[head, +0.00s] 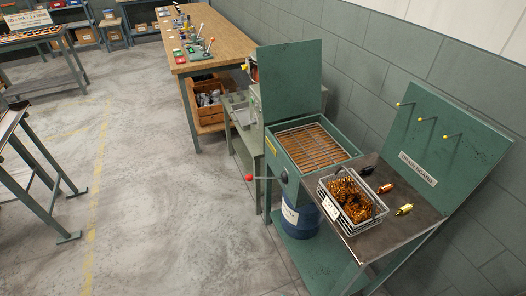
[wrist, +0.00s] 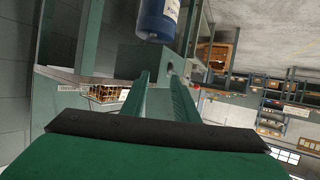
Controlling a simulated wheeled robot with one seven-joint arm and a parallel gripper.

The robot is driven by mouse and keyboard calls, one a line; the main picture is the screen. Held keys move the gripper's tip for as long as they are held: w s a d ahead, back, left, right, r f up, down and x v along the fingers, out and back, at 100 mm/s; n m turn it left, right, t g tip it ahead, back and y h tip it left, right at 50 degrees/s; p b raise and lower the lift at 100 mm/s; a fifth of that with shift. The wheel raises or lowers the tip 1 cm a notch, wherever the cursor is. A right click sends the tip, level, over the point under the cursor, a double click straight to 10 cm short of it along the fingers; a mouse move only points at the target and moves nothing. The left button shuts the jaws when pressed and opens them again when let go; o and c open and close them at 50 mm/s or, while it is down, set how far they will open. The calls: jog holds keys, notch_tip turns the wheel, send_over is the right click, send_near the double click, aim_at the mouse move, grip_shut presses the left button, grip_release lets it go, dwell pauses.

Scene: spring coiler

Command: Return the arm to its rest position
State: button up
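My gripper (wrist: 160,80) shows in the wrist view, with its two green fingers apart. I see nothing held between them. The wrist view looks upside down, with the floor at the top. A blue drum (wrist: 157,18) lies beyond the fingertips at the top. My arm and gripper do not show in the head view, so the arm's full pose is hidden.
In the head view, a green machine with a slatted tray (head: 311,146) stands at the right, beside a steel table (head: 404,222) with a wire basket (head: 376,212) of copper-coloured springs. A red-knobbed lever (head: 249,177) sticks out left. Open floor (head: 160,190) lies left of it.

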jog(key=s+a+r+n+t+y, duration=0.1)
jog(key=s+a+r, duration=0.1)
jog(key=s, duration=0.4)
jog(key=s+a+r+t+y, duration=0.1)
jog(key=s+a+r, duration=0.1)
jog(key=s+a, duration=0.3)
jog(key=shift+s+a+r+n+y, duration=0.3)
jog(key=shift+s+n, duration=0.1)
jog(key=shift+s, duration=0.55)
